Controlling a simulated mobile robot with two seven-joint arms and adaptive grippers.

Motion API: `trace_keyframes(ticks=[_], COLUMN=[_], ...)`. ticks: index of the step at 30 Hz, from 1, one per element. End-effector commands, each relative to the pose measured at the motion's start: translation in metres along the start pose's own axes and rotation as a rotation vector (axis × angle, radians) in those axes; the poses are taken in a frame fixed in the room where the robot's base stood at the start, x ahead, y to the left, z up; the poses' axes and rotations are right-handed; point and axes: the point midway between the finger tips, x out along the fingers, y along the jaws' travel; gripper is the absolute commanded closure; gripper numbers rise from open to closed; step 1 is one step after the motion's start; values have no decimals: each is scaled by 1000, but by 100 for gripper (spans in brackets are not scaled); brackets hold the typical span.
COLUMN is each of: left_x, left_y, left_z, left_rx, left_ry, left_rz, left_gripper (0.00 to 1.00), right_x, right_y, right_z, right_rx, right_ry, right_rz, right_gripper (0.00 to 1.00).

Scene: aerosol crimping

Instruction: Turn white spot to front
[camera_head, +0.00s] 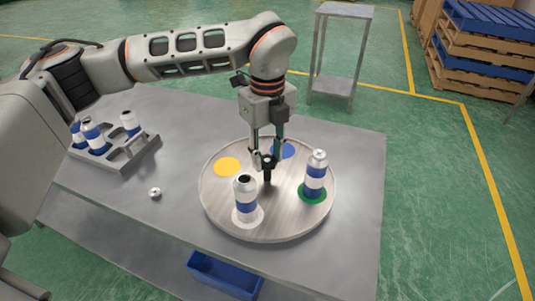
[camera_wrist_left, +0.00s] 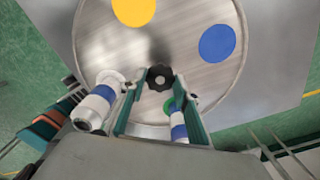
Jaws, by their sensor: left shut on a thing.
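A round grey turntable (camera_head: 285,228) lies on the metal table. Its white spot (camera_head: 260,219) is at the front, a little left of centre, partly hidden under a white-and-blue can (camera_head: 245,202). The green spot (camera_head: 323,194) is at the right under another can (camera_head: 315,175). The yellow spot (camera_head: 227,167) is bare at the back left. The blue spot (camera_head: 287,150) is at the back, partly behind my gripper; it shows bare in the left wrist view (camera_wrist_left: 217,43). My left gripper (camera_head: 268,160) points down at the centre, shut on the dark knob (camera_wrist_left: 160,77).
A grey rack (camera_head: 135,152) with several cans stands at the left of the table. A small metal cap (camera_head: 154,192) lies between rack and turntable. A blue bin (camera_head: 225,274) is below the front edge. A metal stand (camera_head: 338,50) and pallets (camera_head: 480,55) are beyond.

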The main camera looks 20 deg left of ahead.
Motion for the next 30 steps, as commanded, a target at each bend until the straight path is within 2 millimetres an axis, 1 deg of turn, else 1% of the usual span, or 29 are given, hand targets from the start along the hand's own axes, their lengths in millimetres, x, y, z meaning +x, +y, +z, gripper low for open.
trace_keyframes(ticks=[17,18,20,30], left_x=[0,0,0,-1], left_y=[0,0,0,0], left_z=[0,0,0,0], left_rx=[-18,-18,-18,-18], left_ry=[0,0,0,0], left_rz=[-1,-1,-1,-1], left_gripper=[100,66,52,52], right_x=[0,0,0,0], right_y=[0,0,0,1], right_z=[2,2,2,3], right_rx=[0,0,0,-2], right_ry=[-2,-3,-4,-6], right_rz=[0,0,0,1], right_gripper=[42,42,42,42])
